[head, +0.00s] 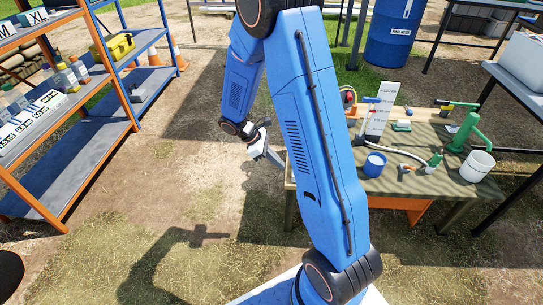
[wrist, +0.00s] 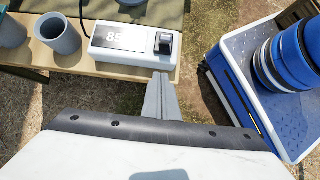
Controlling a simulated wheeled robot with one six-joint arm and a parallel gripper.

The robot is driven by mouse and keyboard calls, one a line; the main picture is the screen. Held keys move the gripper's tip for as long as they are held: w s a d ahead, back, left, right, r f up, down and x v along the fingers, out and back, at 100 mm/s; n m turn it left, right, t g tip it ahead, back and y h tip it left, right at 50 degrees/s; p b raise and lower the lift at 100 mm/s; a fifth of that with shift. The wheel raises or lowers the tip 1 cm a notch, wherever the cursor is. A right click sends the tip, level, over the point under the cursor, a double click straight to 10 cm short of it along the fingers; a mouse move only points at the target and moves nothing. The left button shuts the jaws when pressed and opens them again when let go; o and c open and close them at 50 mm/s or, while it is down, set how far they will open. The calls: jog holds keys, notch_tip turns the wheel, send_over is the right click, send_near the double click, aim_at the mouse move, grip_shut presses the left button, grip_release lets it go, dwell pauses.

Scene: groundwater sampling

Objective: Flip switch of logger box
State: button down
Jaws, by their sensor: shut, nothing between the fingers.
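The logger box (wrist: 122,38) is a white box with a lit display, lying near the edge of a wooden table in the wrist view. Its black switch (wrist: 164,43) is at the box's right end; its exact position is hard to tell. My gripper (wrist: 161,80) is shut and empty, its fingertips just below the switch end of the box in the picture. I cannot tell whether they touch it. In the head view my gripper (head: 274,160) is beside the left end of the work table (head: 400,185). I cannot make out the logger box there; my arm covers part of the table.
A grey cup (wrist: 58,34) stands left of the logger box. In the head view, a blue mug (head: 375,164), white bucket (head: 477,166) and green pump (head: 470,132) stand on the table. An orange-framed shelf (head: 75,150) is left.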

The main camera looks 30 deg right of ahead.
jog(key=shift+s+d+r, duration=0.2)
jog(key=shift+s+d, duration=0.4)
jog(key=shift+d, duration=0.3)
jog(key=shift+s+d+r, duration=0.15)
jog(key=shift+s+d, duration=0.45)
jog(key=shift+d, duration=0.3)
jog(key=shift+d+r, duration=0.1)
jog(key=shift+r, duration=0.05)
